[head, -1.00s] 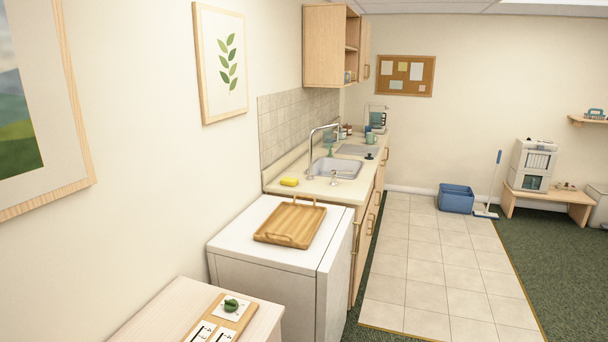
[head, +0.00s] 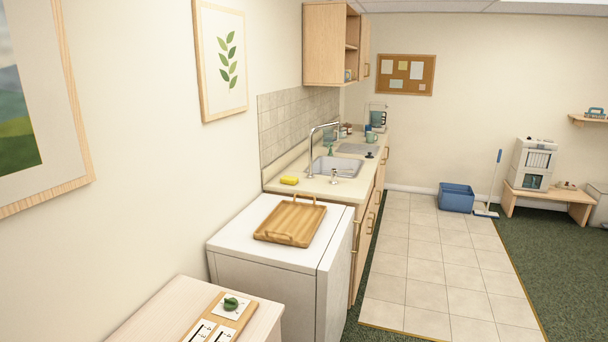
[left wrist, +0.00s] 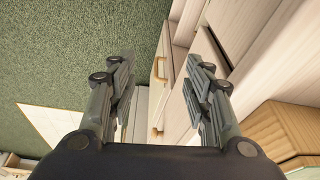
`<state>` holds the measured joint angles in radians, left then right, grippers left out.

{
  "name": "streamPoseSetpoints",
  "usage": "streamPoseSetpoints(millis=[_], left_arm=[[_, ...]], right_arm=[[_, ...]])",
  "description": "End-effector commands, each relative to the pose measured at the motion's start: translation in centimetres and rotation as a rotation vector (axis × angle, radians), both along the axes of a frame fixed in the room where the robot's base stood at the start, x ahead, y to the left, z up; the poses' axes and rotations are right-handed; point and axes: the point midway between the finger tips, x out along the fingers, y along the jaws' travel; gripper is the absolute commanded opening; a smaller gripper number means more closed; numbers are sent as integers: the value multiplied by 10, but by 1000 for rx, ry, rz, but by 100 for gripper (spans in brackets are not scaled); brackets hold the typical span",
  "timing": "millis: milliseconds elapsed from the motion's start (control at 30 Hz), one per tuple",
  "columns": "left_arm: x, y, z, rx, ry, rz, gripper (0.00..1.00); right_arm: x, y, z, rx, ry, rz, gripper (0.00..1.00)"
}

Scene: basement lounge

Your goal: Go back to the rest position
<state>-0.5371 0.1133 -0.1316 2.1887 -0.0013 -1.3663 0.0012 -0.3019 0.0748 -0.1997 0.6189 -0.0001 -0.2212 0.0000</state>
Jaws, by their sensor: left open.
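My left gripper (left wrist: 162,85) shows in the left wrist view, open, with its two dark fingers apart and nothing between them. Beyond its fingers are pale wooden furniture fronts with handles (left wrist: 158,68) and green carpet. Neither of my grippers shows in the head view, and the right gripper is in no view.
In the head view, a wooden tray (head: 290,222) sits on a white appliance (head: 262,258) beside the sink counter (head: 344,186). A light wooden table (head: 160,318) is at the front left. A blue bin (head: 456,198) stands on the far floor. The tiled floor (head: 428,268) is clear.

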Motion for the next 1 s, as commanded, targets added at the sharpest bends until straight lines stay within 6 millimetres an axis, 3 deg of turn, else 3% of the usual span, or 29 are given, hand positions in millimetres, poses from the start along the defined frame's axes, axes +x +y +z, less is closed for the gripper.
streamPoseSetpoints(millis=[267, 467, 600, 800, 1000], left_arm=[[-10, -1, -121, 3, 52, -10, 46], [-39, 3, -208, 7, 88, -16, 46], [-70, 7, -262, 10, 113, -22, 46], [-126, 17, -326, 14, 150, -30, 46], [-177, 27, -361, 19, 175, -37, 46]], right_arm=[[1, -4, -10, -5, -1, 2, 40], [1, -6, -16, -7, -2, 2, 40], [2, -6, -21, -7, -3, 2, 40], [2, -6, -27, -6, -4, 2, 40], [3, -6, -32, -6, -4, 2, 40]])
